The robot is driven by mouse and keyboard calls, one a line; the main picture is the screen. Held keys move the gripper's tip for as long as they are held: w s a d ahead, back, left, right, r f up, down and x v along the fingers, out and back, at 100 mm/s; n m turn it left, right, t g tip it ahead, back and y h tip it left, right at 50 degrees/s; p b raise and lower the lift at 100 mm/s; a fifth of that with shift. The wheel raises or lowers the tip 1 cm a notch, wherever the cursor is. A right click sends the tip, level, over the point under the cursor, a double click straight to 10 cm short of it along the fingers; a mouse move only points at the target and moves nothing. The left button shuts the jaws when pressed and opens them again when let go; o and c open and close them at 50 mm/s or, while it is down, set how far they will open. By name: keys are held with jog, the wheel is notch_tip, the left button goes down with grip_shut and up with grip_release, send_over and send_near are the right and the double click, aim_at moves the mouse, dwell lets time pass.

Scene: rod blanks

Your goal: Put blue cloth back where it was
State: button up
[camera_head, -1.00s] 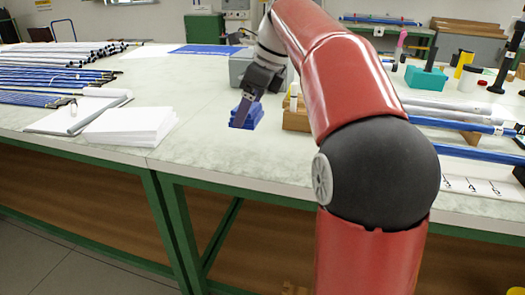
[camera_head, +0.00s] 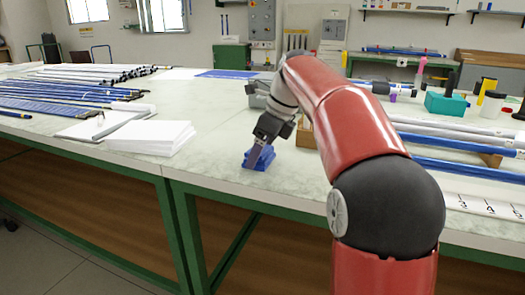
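A stack of white paper (camera_head: 150,137) lies to the left, with bundles of rods (camera_head: 60,100) beyond. The table's front edge is close to the cloth.

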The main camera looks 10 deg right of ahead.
jog(key=o, duration=0.9)
jog(key=shift+o, duration=0.2)
jog(key=p+v, duration=0.4)
jog(key=v, duration=0.8)
jog(key=s+a+f+n+t+h, duration=0.1)
jog(key=s+a+f+n+h, duration=0.1)
jog(key=s+f+n, duration=0.9)
jog(key=s+a+f+n+t+h, duration=0.1)
jog(key=s+a+f+n, duration=0.1)
jog(key=s+f+n, duration=0.8)
jog(key=s+n, duration=0.4)
jog(key=shift+s+f+t+h, duration=0.4)
jog(key=shift+a, duration=0.15)
